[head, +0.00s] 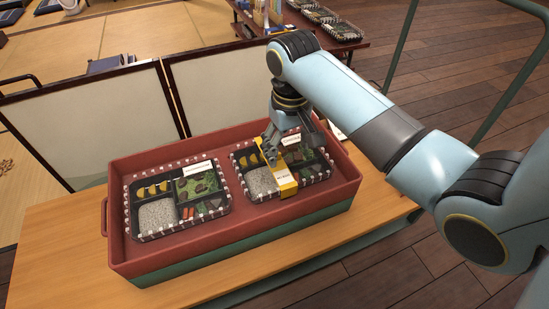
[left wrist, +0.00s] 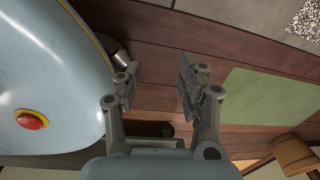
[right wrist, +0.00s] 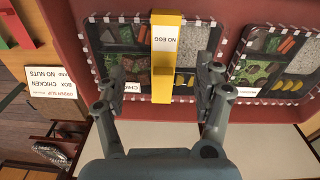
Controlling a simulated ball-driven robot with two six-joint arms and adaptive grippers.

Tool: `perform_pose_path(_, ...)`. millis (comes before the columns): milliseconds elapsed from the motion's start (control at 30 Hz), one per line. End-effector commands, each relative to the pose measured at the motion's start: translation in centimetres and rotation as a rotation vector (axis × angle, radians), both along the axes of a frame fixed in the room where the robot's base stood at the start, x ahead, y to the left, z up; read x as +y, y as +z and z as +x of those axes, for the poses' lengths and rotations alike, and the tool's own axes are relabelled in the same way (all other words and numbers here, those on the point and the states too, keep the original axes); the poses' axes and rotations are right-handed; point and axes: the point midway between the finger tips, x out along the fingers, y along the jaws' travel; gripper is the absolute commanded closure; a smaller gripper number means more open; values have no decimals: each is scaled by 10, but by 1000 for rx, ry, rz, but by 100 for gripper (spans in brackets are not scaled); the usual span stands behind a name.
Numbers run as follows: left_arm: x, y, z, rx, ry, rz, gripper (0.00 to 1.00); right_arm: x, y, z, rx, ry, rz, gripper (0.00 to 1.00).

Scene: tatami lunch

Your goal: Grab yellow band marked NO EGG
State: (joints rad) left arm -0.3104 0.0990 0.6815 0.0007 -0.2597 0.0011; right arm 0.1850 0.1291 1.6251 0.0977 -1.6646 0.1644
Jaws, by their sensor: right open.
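The yellow band (head: 284,182) lies across the right bento box (head: 249,191) in the red crate (head: 118,245). In the right wrist view the band (right wrist: 162,73) carries a white label reading NO EGG. My right gripper (head: 272,152) is over the far end of the band. In the right wrist view its fingers (right wrist: 164,88) are apart, one on each side of the band, with nothing held. My left gripper (left wrist: 158,85) is open and empty, above the dark plank floor, away from the crate.
A second bento box (head: 150,237) without a band sits at the crate's left. The crate stands on a wooden table (head: 60,270). A low screen (head: 95,122) stands behind it. A printed order slip (right wrist: 57,91) shows beside the crate.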

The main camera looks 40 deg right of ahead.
Motion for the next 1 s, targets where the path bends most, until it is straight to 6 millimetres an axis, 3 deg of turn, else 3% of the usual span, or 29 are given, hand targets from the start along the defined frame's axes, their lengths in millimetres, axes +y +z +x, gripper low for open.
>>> perform_pose_path(133,1,0,0,0,0,1,60,-3,7,37,23,-41,18,31)
perform_pose_path(300,-3,-2,-1,3,2,-4,60,-4,10,59,45,-72,31,31)
perform_pose_path(533,-11,-16,-4,19,8,-12,60,-5,-23,60,53,-75,34,31)
perform_pose_path(667,-11,-22,6,12,7,-13,60,-5,-43,61,52,-75,34,31)
perform_pose_path(900,11,-33,12,20,-6,15,60,-10,-77,63,53,-75,33,31)
perform_pose_path(1000,12,-37,20,19,-8,16,60,-10,-91,63,53,-75,34,31)
